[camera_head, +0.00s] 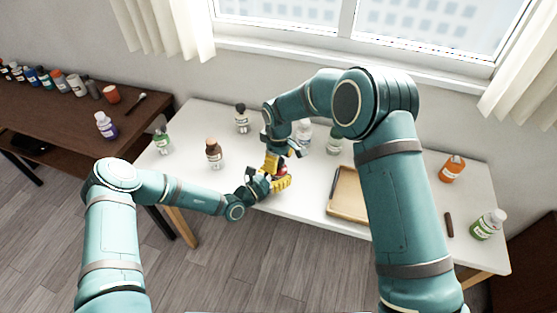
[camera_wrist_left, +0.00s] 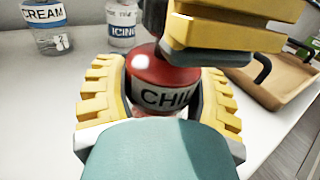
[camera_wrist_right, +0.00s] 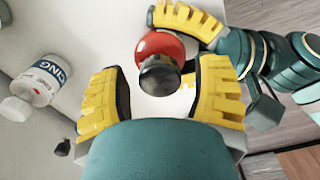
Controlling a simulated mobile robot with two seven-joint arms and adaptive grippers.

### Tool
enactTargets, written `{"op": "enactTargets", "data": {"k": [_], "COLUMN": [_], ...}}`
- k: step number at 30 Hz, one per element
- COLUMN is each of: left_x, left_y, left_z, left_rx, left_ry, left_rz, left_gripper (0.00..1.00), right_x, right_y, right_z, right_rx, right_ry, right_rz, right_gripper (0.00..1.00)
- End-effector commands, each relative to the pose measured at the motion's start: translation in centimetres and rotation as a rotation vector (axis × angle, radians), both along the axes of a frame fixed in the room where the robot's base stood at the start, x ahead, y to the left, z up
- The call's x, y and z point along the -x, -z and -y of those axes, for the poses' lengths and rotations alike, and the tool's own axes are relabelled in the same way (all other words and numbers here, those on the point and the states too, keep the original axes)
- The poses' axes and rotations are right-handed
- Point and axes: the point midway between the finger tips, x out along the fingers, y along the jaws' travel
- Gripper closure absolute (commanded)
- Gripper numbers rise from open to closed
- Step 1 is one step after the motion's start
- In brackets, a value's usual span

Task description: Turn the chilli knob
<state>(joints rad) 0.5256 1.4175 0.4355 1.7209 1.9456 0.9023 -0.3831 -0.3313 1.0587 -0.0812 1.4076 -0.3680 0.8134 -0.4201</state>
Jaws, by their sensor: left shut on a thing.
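The red chilli bottle (camera_wrist_left: 165,82), labelled "CHIL…", stands upright between the fingers of my left gripper (camera_wrist_left: 162,98), which is shut on its body. Its dark round knob (camera_wrist_right: 160,75) is on top, and part of it is hidden in the left wrist view. My right gripper (camera_wrist_right: 160,88) is above the bottle with its fingers open on either side of the knob, with a gap visible on both sides. In the head view, the bottle (camera_head: 283,171) is small and partly covered by the two grippers near the front edge of the white table.
A white icing bottle (camera_wrist_right: 40,80) and a cream bottle (camera_wrist_left: 46,25) stand behind. A wooden tray (camera_head: 346,206) lies to the right. Brown (camera_head: 213,153), green (camera_head: 163,140) and orange (camera_head: 452,169) bottles stand around the white table (camera_head: 190,185). A dark side table is at left.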

Motion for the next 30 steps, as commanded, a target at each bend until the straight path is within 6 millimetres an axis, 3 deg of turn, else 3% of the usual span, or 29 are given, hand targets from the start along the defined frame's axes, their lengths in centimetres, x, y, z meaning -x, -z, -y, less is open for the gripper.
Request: {"op": "enactTargets", "data": {"k": [1,4,5,13,24,30], "left_x": [0.01,0.01,0.01,0.01,0.01,0.01], "left_y": [0.02,0.02,0.02,0.02,0.02,0.02], "left_z": [0.01,0.01,0.01,0.01,0.01,0.01], "left_rx": [0.000,0.000,0.000,0.001,0.001,0.001], "left_ry": [0.000,0.000,0.000,0.000,0.000,0.000], "left_rz": [0.000,0.000,0.000,-0.001,-0.001,-0.001], "left_gripper": [0.81,0.81,0.81,0.81,0.81,0.81], "right_x": [0.00,0.00,0.00,0.01,0.02,0.02], "right_y": [-0.02,-0.03,-0.02,-0.02,0.01,0.02], "right_z": [0.00,0.00,0.00,-0.02,-0.03,-0.01], "right_rx": [0.000,0.000,0.000,0.000,0.001,0.001], "right_ry": [0.000,0.000,0.000,0.035,0.415,0.491], "right_rz": [0.000,0.000,0.000,0.000,-0.001,0.000], "right_gripper": [0.60,0.95,1.00,1.00,1.00,1.00]}}
